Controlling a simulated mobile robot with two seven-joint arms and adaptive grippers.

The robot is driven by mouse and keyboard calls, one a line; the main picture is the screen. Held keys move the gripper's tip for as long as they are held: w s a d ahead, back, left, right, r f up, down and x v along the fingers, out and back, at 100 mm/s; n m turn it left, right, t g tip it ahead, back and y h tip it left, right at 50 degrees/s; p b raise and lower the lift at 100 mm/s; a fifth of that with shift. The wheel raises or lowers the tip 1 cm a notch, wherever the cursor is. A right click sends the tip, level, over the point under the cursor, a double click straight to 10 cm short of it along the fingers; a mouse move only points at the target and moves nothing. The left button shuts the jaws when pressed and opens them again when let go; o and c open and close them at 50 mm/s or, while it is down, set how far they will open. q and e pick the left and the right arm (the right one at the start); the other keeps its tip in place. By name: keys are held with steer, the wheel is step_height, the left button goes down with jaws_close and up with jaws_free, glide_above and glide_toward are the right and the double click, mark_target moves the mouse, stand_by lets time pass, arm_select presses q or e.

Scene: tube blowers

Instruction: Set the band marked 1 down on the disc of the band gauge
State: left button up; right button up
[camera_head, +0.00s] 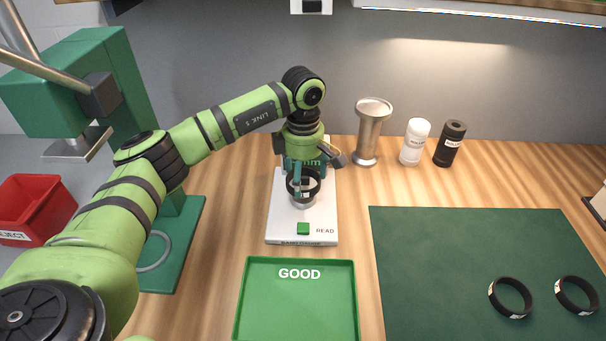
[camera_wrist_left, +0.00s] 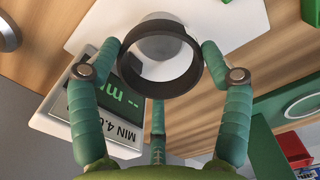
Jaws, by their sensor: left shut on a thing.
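My left gripper (camera_head: 304,172) is over the band gauge (camera_head: 284,222), a white device on the bench. It is shut on a black band (camera_head: 302,196), which also shows between the green fingers in the left wrist view (camera_wrist_left: 188,77). No number can be read on this band. The gauge's round grey disc (camera_head: 304,204) is beneath the band in the head view and shows partly through the ring in the left wrist view (camera_wrist_left: 160,46). I cannot tell whether band and disc touch. My right gripper is not in view.
Two more black bands (camera_head: 510,298) (camera_head: 576,295) lie on the dark green mat at right. The green GOOD tray (camera_head: 296,310) is in front of the gauge. A metal stand (camera_head: 370,132) and two bottles (camera_head: 414,142) (camera_head: 450,144) stand behind. A red REJECT bin (camera_head: 34,208) is at left.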

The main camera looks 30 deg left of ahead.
mark_target(303, 188)
arm_select(q)
steer(key=shift+f, duration=0.2)
steer(key=shift+f+b, duration=0.35)
steer(key=shift+b, duration=0.05)
steer(key=shift+f+b, duration=1.25)
steer(key=shift+f, duration=0.45)
steer(key=o, duration=1.1)
steer(key=shift+c, duration=0.2)
steer(key=shift+r, duration=0.1)
step_height(303, 188, up, 12)
